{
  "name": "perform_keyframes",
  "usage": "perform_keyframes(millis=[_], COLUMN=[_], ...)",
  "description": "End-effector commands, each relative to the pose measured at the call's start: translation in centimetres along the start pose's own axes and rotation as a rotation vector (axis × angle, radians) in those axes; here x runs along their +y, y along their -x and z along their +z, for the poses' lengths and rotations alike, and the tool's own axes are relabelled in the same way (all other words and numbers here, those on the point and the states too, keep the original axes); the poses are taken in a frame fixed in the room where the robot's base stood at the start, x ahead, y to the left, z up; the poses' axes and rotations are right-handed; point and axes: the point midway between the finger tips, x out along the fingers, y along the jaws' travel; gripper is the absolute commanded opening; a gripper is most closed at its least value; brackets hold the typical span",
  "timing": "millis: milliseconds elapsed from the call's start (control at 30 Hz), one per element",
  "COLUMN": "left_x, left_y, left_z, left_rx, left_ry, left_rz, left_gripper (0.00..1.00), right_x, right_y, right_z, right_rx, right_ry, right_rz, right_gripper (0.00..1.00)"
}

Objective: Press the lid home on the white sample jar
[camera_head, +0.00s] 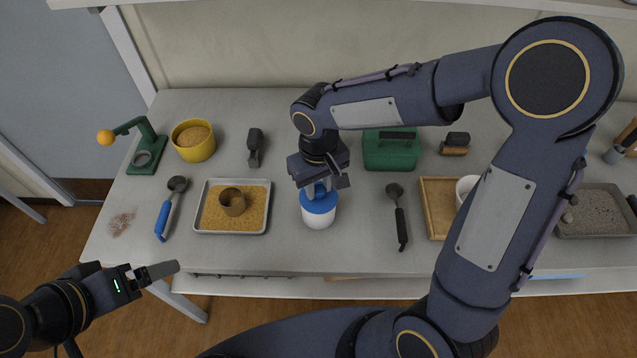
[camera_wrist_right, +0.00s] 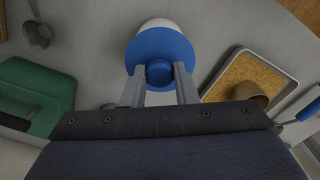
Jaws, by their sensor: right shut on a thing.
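The white sample jar (camera_head: 318,220) stands upright on the table, in the middle of the head view. Its blue lid (camera_head: 319,203) sits on top of the jar. My right gripper (camera_head: 321,191) comes down from above and is shut on the lid's knob. In the right wrist view the fingers (camera_wrist_right: 160,82) grip the blue knob (camera_wrist_right: 159,71) from both sides, above the lid disc (camera_wrist_right: 158,48). The jar (camera_wrist_right: 160,24) shows white beyond it. I cannot tell whether the lid is fully seated. My left gripper (camera_head: 160,272) is in front of the table, away from the jar; its jaw gap is unclear.
A tray of yellow grain (camera_head: 210,230) with a brown ring stands left of the jar. A dark scoop (camera_head: 400,219) and a wooden tray (camera_head: 433,224) lie right. A green box (camera_head: 390,155) stands behind. The table in front of the jar is clear.

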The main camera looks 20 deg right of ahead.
Motion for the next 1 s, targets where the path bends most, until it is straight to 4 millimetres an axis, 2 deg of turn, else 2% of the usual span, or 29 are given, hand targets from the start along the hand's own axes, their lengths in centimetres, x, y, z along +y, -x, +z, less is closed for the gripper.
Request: perform_keyframes(millis=[433,467,633,867,1000], left_x=[-0.21,-0.21,-0.21,-0.21,-0.22], left_y=[-0.45,-0.45,-0.45,-0.45,-0.49], left_z=[0.23,0.23,0.23,0.23,0.25], left_rx=[0.0,0.0,0.0,0.0,0.0], left_ry=[0.0,0.0,0.0,0.0,0.0], left_rz=[0.0,0.0,0.0,0.0,0.0], left_gripper=[0.92,0.92,0.92,0.92,0.92], right_x=[-0.01,-0.01,0.0,0.0,-0.01], right_y=[-0.65,-0.65,-0.64,-0.62,0.22], right_z=[0.02,0.02,0.01,0.01,-0.08], right_rx=[-0.001,-0.001,-0.001,0.0,0.003], right_ry=[0.0,0.0,0.0,0.0,-0.001], right_rz=[0.0,0.0,0.0,0.0,0.0], right_gripper=[0.06,0.3,0.52,0.52,0.52])
